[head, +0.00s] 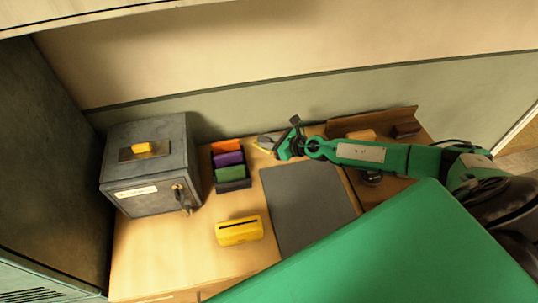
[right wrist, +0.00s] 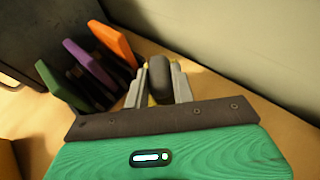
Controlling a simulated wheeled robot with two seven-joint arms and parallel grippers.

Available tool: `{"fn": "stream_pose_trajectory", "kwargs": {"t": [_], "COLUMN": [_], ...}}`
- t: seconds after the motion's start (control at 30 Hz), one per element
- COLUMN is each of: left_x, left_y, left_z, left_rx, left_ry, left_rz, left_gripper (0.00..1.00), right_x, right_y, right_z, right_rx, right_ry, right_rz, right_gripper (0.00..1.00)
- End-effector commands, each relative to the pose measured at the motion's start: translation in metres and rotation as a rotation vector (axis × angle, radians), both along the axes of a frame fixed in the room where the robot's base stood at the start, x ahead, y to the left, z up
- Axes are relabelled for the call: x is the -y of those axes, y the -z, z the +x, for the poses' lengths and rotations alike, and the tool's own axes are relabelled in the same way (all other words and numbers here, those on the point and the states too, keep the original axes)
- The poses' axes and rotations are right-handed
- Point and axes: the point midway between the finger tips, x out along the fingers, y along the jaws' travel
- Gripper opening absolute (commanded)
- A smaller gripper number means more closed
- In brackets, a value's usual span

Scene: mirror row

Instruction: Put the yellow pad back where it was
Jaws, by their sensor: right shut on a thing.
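My right gripper (head: 273,145) reaches in from the right to the back of the desk, just right of the rack. In the right wrist view its pale fingers (right wrist: 157,88) are closed about a rounded, dark grey thing with yellow edges (right wrist: 159,78). That thing shows small and partly covered in the head view, so I cannot tell whether it is the yellow pad. A small yellow block (head: 143,148) lies on a plate on top of the grey safe (head: 150,175). My left gripper is not in view.
A dark rack (head: 234,185) holds orange (head: 225,146), purple (head: 229,159) and green (head: 230,174) pads. A yellow slotted box (head: 240,231) stands in front. A bare grey mat (head: 305,205) lies to the right. A brown tray (head: 355,122) sits behind my right arm.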

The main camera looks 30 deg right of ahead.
Motion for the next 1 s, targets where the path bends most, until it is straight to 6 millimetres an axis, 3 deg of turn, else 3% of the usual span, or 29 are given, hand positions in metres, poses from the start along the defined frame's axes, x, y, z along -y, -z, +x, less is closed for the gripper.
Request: {"fn": "stream_pose_trajectory", "kwargs": {"t": [0.43, 0.93, 0.97, 1.0], "left_x": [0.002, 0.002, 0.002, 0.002], "left_y": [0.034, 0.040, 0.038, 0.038], "left_z": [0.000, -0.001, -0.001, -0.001], "left_rx": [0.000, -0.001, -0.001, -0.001], "left_ry": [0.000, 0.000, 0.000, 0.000], "left_rz": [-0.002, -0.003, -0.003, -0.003], "left_gripper": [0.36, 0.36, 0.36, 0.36], "right_x": [0.000, 0.000, 0.000, 0.000], "right_y": [0.043, 0.050, 0.049, 0.048], "right_z": [0.000, 0.000, 0.000, 0.000], "right_rx": [0.001, 0.001, 0.002, 0.001], "right_ry": [0.001, 0.001, 0.001, 0.001], "right_rz": [0.001, 0.000, -0.001, -0.001], "right_gripper": [0.07, 0.07, 0.29, 0.37]}}
